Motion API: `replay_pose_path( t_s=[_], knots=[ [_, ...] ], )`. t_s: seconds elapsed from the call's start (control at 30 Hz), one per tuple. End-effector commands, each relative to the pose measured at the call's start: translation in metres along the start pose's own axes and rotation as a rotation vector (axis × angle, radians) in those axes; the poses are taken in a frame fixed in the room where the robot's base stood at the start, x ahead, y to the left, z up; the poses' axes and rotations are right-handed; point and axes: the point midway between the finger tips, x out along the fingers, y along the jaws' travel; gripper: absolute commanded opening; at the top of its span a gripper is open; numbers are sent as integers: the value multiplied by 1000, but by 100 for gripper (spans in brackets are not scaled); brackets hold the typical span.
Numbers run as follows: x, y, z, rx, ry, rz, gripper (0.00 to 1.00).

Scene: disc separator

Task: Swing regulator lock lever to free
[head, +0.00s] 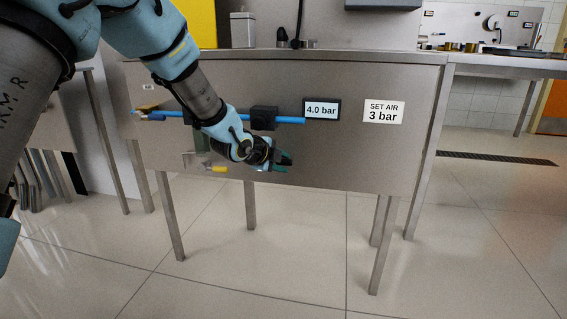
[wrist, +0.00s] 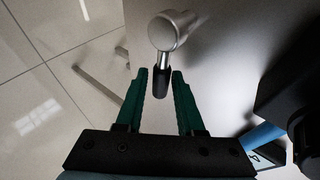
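The lock lever (wrist: 166,55) shows in the wrist view as a round metal hub with a metal arm ending in a black grip (wrist: 161,83). My gripper (wrist: 160,75) has two green fingers, open, with the black grip between their tips and a small gap visible on each side. In the head view my gripper (head: 286,159) is in front of the steel panel, below the black block (head: 263,118) on the blue pipe. My wrist hides the lever there. The display (head: 321,109) reads 4.0 bar.
A sign (head: 384,111) reads SET AIR 3 bar. The blue pipe (head: 290,120) runs along the panel (head: 350,160) above my gripper. A yellow-tipped handle (head: 218,169) is left of it. A dark body (wrist: 290,85) fills the wrist view's right side. The floor in front is clear.

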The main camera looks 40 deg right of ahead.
Motion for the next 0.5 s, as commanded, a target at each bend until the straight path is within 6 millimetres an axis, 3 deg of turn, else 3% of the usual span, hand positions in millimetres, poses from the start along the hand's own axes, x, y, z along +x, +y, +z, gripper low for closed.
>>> replay_pose_path(
  t_s=[0.3,0.5],
  knots=[
    [-64,-3,1,1,-3,-1,37],
    [-91,-1,1,0,-2,1,37]
  ],
)
